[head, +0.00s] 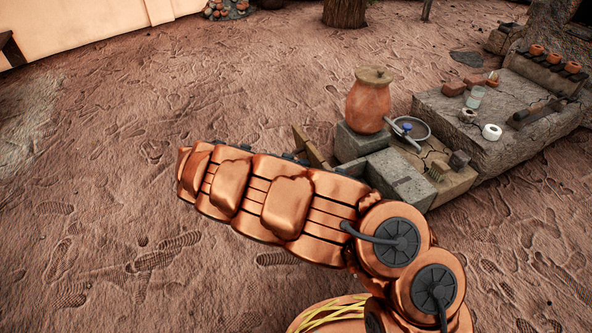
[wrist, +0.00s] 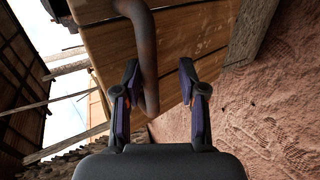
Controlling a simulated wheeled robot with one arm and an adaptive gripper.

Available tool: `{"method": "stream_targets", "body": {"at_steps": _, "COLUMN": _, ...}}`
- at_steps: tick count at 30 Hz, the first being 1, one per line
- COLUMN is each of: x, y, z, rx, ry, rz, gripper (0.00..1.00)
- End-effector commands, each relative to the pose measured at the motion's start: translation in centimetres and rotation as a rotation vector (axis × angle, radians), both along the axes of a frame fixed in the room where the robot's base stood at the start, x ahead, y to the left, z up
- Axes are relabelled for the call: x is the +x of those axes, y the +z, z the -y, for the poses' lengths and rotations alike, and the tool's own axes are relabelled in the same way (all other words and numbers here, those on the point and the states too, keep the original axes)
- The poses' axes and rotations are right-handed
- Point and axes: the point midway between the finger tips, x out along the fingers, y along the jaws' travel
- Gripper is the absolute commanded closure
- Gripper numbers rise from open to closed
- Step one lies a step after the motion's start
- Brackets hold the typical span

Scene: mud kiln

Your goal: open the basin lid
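In the wrist view, my gripper (wrist: 160,75) is open, with its two dark fingers apart. A rusty, curved metal bar like a handle (wrist: 148,60) shows between the fingers, nearer the left one. I cannot tell whether it touches a finger. Behind it is a brown wooden plank panel (wrist: 195,35), which looks like the lid. In the head view, a wooden edge (head: 308,148) shows just behind my copper arm, beside a stone block. The arm hides my gripper and most of the panel there.
A lidded clay pot (head: 368,103) stands on a grey stone block (head: 358,143). To its right are a round metal ring-like item (head: 412,127) and a stone bench (head: 450,112) with cups and bricks. The sandy ground (head: 130,110) at left is clear.

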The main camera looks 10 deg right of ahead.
Motion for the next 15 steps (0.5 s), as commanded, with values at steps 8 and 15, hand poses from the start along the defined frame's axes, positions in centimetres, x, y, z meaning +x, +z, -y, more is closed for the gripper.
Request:
{"method": "stream_targets", "body": {"at_steps": 8, "x": -0.2, "y": 0.5, "z": -0.6, "rx": -0.003, "ry": 0.000, "rz": 0.002, "gripper": 0.59}}
{"method": "stream_targets", "body": {"at_steps": 15, "x": -1.2, "y": 2.1, "z": -3.9, "rx": 0.000, "ry": 0.002, "rz": 0.002, "gripper": 0.59}}
